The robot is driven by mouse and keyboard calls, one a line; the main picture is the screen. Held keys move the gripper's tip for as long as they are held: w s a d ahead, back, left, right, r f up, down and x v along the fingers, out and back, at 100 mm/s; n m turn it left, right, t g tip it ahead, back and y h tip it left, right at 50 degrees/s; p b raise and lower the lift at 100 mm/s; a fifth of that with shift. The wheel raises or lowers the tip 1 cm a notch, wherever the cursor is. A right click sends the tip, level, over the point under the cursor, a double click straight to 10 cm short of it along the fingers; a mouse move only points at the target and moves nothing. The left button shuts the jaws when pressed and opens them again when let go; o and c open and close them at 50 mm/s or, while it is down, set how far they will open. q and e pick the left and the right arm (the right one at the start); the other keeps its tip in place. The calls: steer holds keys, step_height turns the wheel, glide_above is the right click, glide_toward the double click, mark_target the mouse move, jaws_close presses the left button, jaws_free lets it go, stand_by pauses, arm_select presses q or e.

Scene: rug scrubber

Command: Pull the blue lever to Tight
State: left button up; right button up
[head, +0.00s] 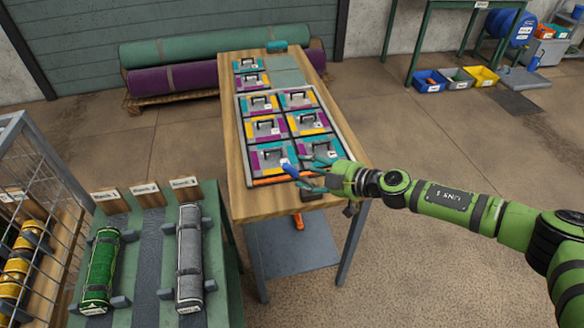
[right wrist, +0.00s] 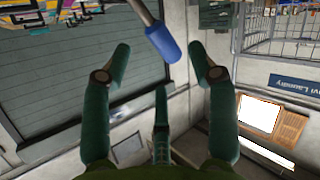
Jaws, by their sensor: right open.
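In the right wrist view the blue lever grip (right wrist: 163,43) sits on a grey rod coming from the top. My right gripper (head: 306,172) is open, with its teal fingers spread beside the lever. In the right wrist view the lever's tip lies between the upper ends of the two outer fingers, with space on both sides. No "Tight" marking is readable. My left gripper is not in view.
The tray (head: 239,130) on the wooden table (head: 237,190) holds several colourful handled tiles. A green bench (head: 215,245) with rolled rugs stands at the lower left, beside a wire cage. Rolled rugs (head: 190,77) lie behind the table. Floor to the right is open.

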mark_target(294, 169)
steer(key=x, duration=0.6)
steer(key=shift+b, duration=0.35)
steer(key=shift+r, duration=0.1)
jaws_close()
